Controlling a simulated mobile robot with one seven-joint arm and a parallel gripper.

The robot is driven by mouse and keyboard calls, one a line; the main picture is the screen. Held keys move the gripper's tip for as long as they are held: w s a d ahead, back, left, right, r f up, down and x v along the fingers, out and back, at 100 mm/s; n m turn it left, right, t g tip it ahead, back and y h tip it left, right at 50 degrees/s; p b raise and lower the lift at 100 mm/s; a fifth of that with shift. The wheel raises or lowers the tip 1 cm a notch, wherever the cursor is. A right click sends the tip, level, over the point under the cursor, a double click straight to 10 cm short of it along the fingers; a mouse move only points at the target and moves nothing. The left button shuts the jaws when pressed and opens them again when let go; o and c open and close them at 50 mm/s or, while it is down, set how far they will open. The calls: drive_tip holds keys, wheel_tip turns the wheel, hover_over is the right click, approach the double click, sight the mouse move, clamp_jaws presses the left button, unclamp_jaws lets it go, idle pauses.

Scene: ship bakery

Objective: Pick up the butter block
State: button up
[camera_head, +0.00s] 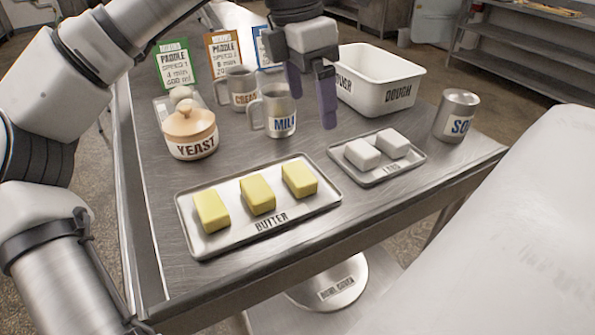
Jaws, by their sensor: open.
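Three yellow butter blocks lie in a row on a metal tray (222,238) labelled BUTTER: a left one (211,211), a middle one (258,195) and a right one (299,180). They look alike and stand apart from each other. My gripper (312,110) points down with its two dark fingers apart, and nothing shows between them. It is above the table behind the butter tray, near the MILK cup (280,108). The gripper is apart from all the butter blocks.
Right of the butter tray is a small tray (375,177) with two white blocks. A YEAST jar (189,132), a second metal cup (236,88), a white DOUGH tub (392,93) and a metal canister (456,115) stand behind. Upright cards (222,52) line the back. The table's front strip is clear.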

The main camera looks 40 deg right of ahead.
sight(297, 185)
drive_tip(key=shift+n+t+y, duration=0.3)
drive_tip(key=shift+t+y, duration=0.3)
drive_tip(key=shift+y, duration=0.1)
drive_tip(key=f, duration=0.4)
drive_tip(key=w+f, duration=0.1)
drive_tip(key=f, duration=0.9)
drive_tip(key=shift+w+a+f, duration=0.2)
drive_tip(key=shift+w+a, duration=0.15)
drive_tip(key=shift+w, duration=0.05)
drive_tip(key=c, duration=1.1)
drive_tip(key=shift+r, duration=0.1)
wheel_tip(297, 185, up, 20)
drive_tip(key=shift+f+p, duration=0.1)
drive_tip(key=shift+p, duration=0.95)
drive_tip(key=shift+s, duration=0.15)
